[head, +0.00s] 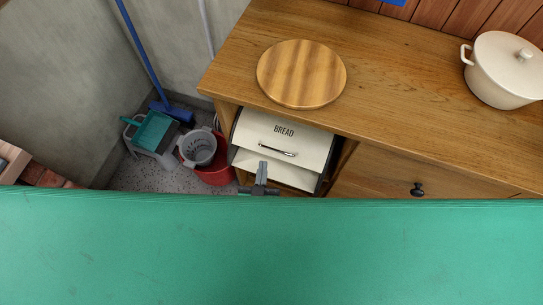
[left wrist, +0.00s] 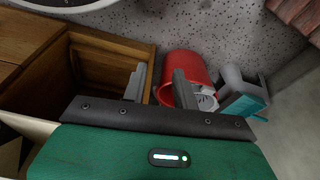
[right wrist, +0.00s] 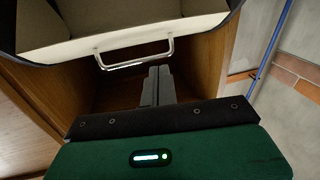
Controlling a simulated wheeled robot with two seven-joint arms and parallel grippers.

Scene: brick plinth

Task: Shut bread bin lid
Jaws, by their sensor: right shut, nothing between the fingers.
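The cream bread bin (head: 312,148) sits in an open compartment of the wooden cabinet. Its lid (head: 262,130) is marked BREAD and has a metal bar handle (head: 278,151). A cream strip shows below the lid; I cannot tell how far open the lid is. My right gripper (head: 262,168) is shut and empty, just below the handle. In the right wrist view the shut fingers (right wrist: 157,76) are close to the handle (right wrist: 134,56); contact is unclear. My left gripper (left wrist: 160,85) shows only in the left wrist view, open and empty.
A round wooden board (head: 301,73) and a cream pot (head: 503,72) stand on the cabinet top (head: 400,75). A drawer knob (head: 417,189) sticks out at right. A red bucket (head: 216,172), a teal dustpan (head: 153,131) and a blue broom (head: 146,58) are at left.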

